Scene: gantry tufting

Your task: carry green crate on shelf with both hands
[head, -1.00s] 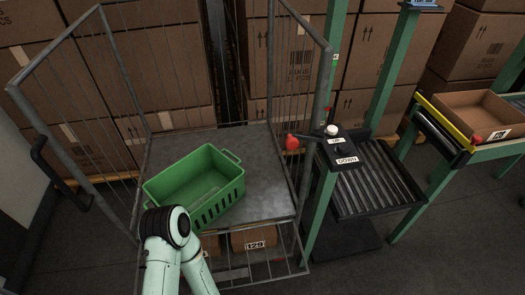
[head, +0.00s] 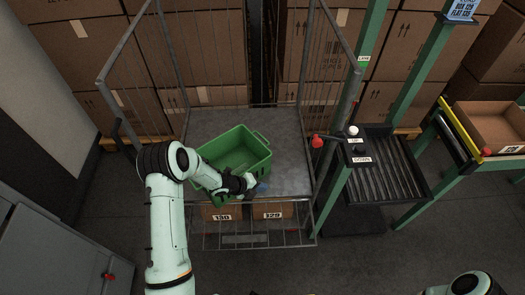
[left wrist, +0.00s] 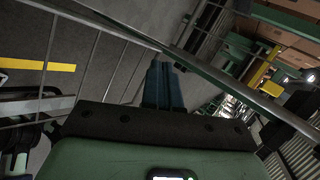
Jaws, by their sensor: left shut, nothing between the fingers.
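The green crate (head: 242,144) sits upright and looks empty on the grey upper shelf (head: 290,160) of a wire cage trolley. My left arm reaches across the crate's near left side and hides part of its near wall. My left gripper (head: 262,187) is at the crate's near right corner, over the shelf's front edge; I cannot tell whether it touches the crate. In the left wrist view its blue fingers (left wrist: 163,85) are together with nothing between them. Part of my right arm shows at the bottom right in the head view; its gripper is out of view.
Cartons marked 130 (head: 221,212) and 129 (head: 268,211) lie on the trolley's lower level. Wire sides flank the shelf. A green-framed roller lift (head: 385,175) with a control box stands at the right. A grey cabinet (head: 60,240) stands at the lower left.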

